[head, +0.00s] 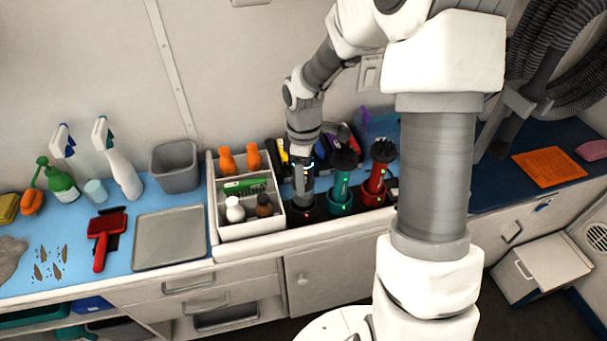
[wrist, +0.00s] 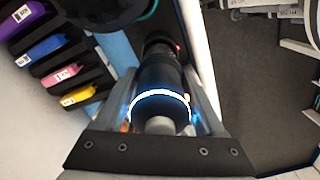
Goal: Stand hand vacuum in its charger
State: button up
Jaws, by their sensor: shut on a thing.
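My gripper (head: 302,158) points down over the row of chargers and is shut on the dark grey hand vacuum (head: 303,184). In the wrist view the vacuum (wrist: 160,82), with a glowing white-blue ring, sits between both fingers. The vacuum is roughly upright over the black charger (head: 300,213), at the left end of the row, where a small red light shows. Whether its lower end is seated or just above is hard to tell. A teal vacuum (head: 341,186) and a red vacuum (head: 376,172) stand to the right in chargers with green lights.
Colored-label binders (wrist: 42,50) stand behind the chargers. The counter's front edge is close.

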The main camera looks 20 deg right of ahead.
jog(key=shift+f, duration=0.15)
jog(key=o, duration=1.5)
notch_tip(320, 180, up, 12)
jog(key=shift+r+p, duration=0.2)
jog(key=shift+p, duration=0.5)
jog(key=s+r+m+t, duration=0.2)
jog(key=s+r+m, duration=0.1)
jog(key=s, duration=0.3)
jog(key=s+r+m+t, duration=0.1)
jog(key=s+r+m, duration=0.3)
jog(key=s, duration=0.3)
jog(key=s+r+m+t, duration=0.2)
jog(key=s+r+m, duration=0.2)
jog(key=s, duration=0.3)
jog(key=shift+s+m+t, duration=0.2)
jog(key=shift+m+t, duration=0.1)
jog(key=shift+m, duration=0.5)
